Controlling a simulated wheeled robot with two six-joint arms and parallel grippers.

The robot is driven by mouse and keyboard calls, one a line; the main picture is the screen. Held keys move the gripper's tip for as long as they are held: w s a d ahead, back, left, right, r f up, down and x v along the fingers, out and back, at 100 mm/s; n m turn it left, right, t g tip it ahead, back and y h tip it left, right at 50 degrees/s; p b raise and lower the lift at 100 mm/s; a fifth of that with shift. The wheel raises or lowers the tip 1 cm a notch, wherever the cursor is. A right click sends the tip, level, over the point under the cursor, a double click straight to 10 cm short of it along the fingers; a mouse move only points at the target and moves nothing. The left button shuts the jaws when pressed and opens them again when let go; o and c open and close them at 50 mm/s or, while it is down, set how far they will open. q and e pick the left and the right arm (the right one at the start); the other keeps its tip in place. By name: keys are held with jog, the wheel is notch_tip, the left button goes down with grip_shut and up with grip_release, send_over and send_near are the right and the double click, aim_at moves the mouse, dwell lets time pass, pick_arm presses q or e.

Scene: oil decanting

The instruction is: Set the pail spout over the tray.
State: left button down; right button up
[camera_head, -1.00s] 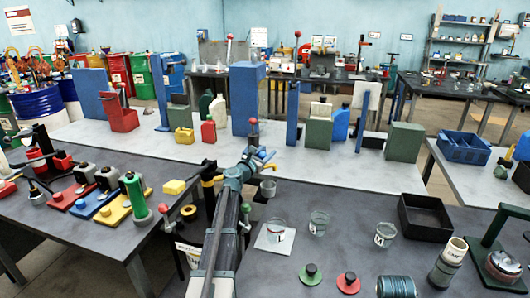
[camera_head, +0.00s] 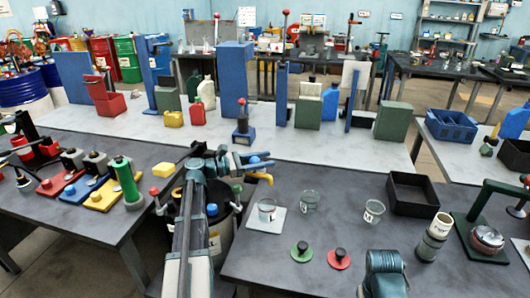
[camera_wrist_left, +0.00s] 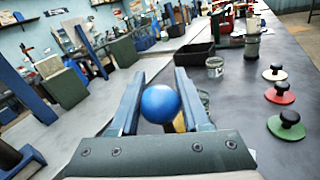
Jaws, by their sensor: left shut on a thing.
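My left gripper (camera_head: 246,160) is just above the spout, shut on a blue ball knob (camera_head: 256,160). In the left wrist view the blue knob (camera_wrist_left: 160,103) sits between both fingers. The black open tray (camera_head: 394,207) lies further right on the bench, well apart from the spout.
Glass beakers stand between spout and tray, one on a white mat (camera_head: 278,229). Green (camera_head: 302,252) and red (camera_head: 338,259) knobbed discs lie in front. A labelled cylinder (camera_head: 432,238) stands right. A long pale table (camera_head: 310,148) runs behind.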

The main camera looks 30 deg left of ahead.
pick_arm(q)
jog(key=s, duration=0.1)
jog(key=s+m+g+h, duration=0.1)
jog(key=s+g, duration=0.1)
jog(key=shift+s+d+m+h, duration=0.15)
jog(key=shift+d+m+h, duration=0.15)
jog(key=shift+d, duration=0.05)
jog(key=c, duration=0.7)
grip_release()
jog(key=shift+c, duration=0.2)
jog(key=o, duration=0.4)
jog(key=shift+s, duration=0.15)
jog(key=shift+c, duration=0.2)
jog(key=shift+w, duration=0.2)
